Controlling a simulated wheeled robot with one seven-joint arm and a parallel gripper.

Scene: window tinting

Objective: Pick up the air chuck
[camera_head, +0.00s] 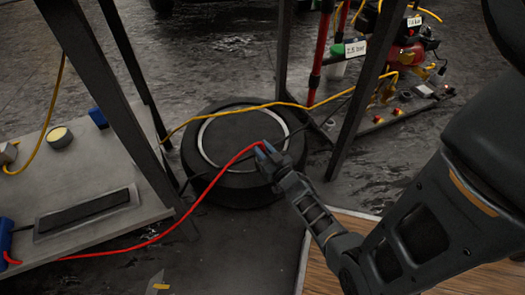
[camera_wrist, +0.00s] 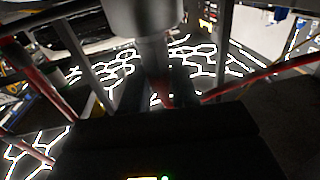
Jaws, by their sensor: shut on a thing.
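My gripper (camera_head: 268,153) is in the middle of the head view, in front of a dark round tyre-like thing. It is shut on the air chuck at the end of a red hose (camera_head: 205,190). The fingers hide most of the chuck, so its shape cannot be made out. The hose runs from my fingertips down and left to a blue fitting (camera_head: 5,236) at the left edge. The wrist view is dark and blurred, with a grey cylinder (camera_wrist: 140,18) close in front at the top.
The round black thing (camera_head: 195,150) with a pale ring lies behind my gripper. A bench (camera_head: 110,240) stands left between dark metal posts (camera_head: 125,100). A yellow cable (camera_head: 225,112) crosses behind. A red compressor-like machine (camera_head: 405,50) stands at the back right. Wooden boards (camera_head: 440,268) lie below my arm.

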